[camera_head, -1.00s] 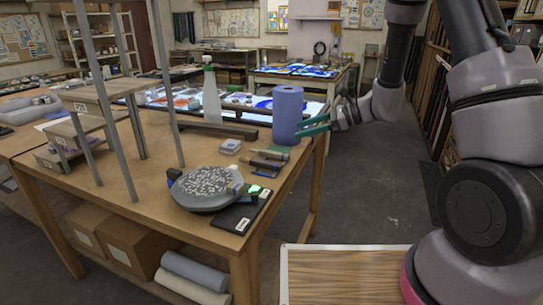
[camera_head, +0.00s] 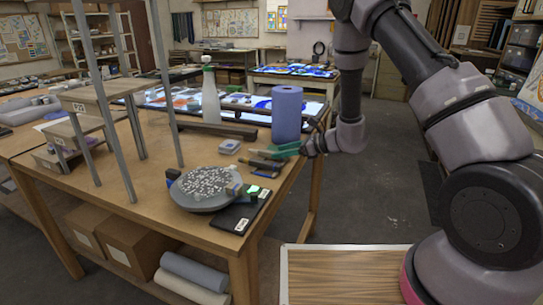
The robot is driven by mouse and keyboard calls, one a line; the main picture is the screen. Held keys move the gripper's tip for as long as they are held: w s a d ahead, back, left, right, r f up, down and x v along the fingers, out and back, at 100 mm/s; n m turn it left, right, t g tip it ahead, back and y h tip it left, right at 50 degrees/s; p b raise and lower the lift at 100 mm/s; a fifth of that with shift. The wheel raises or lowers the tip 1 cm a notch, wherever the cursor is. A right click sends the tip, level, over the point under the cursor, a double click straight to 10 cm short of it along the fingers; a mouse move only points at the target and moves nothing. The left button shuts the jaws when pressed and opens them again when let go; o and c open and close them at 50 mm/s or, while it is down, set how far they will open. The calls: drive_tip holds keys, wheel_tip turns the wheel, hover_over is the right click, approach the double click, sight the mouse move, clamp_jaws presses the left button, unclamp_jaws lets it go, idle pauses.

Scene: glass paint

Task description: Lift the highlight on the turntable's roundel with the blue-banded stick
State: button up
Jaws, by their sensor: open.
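The round grey turntable (camera_head: 201,199) sits near the front corner of the workbench. A speckled black-and-white surface covers its top, and any highlight is too small to make out. Several short sticks or tools (camera_head: 262,163) lie just behind and right of the turntable. I cannot tell which one has the blue band. My gripper (camera_head: 274,152), with green fingers, is open at the bench's right side, over or beside these sticks. Its fingers partly hide the stick ends, and I cannot tell whether they touch.
A blue paper roll (camera_head: 287,113) stands just behind my gripper. A white spray bottle (camera_head: 210,92) and a dark bar (camera_head: 216,130) are farther back. A black pad (camera_head: 240,216) with small items lies right of the turntable. Grey upright posts and stepped shelves (camera_head: 75,130) occupy the left.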

sight(274, 152)
drive_tip(key=shift+x, duration=1.5)
clamp_jaws()
drive_tip(key=shift+r, duration=0.1)
